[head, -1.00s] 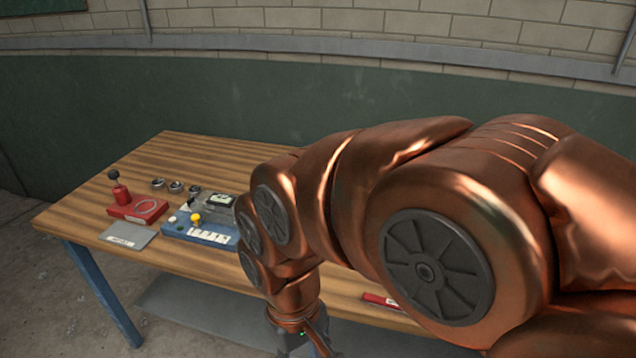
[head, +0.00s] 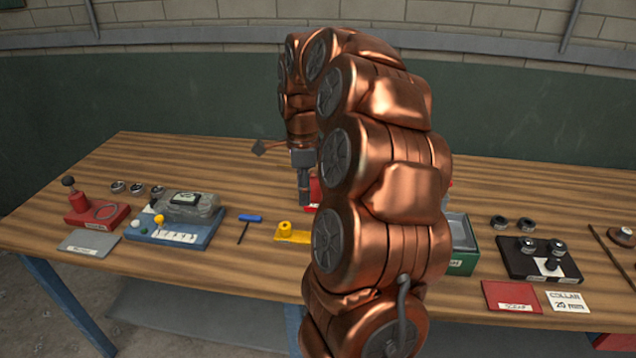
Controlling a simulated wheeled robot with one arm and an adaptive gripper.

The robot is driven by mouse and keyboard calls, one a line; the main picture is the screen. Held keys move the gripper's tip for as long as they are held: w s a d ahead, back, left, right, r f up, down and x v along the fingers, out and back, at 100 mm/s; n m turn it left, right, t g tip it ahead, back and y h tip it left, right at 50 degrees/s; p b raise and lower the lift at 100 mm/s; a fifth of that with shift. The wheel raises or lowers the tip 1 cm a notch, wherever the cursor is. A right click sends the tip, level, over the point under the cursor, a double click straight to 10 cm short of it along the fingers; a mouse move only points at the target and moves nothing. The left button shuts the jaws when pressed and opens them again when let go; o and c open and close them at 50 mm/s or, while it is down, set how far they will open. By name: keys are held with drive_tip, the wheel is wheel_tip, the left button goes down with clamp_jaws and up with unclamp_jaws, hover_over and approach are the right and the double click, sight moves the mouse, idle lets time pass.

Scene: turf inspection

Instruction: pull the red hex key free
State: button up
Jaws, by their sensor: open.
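My gripper (head: 304,191) hangs fingers-down over the middle of the table, partly covered by my arm; its jaws are open and nothing shows between them. A red object (head: 315,190) shows just right of and behind the fingers; most of it is hidden by my arm, and I cannot tell whether it is the red hex key or something else. I cannot make out a red hex key for certain. A blue T-handled key (head: 248,219) lies on the wood left of the gripper. A yellow piece with a knob (head: 287,230) lies in front of the gripper.
A blue tester box (head: 173,229), a red base with a lever (head: 95,212) and a grey card (head: 88,243) stand at left. A green bin (head: 461,262), a black stand (head: 515,266) and a red card (head: 510,297) are at right.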

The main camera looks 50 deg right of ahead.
sight(318, 205)
drive_tip(key=d+m, duration=0.2)
drive_tip(key=d, duration=0.1)
drive_tip(key=d+m, duration=0.1)
drive_tip(key=shift+d+f, duration=0.25)
drive_tip(key=shift+f, duration=0.15)
drive_tip(key=shift+s+f+p, duration=0.1)
drive_tip(key=shift+f+p, duration=1.1)
drive_tip(key=shift+f, duration=2.65)
clamp_jaws()
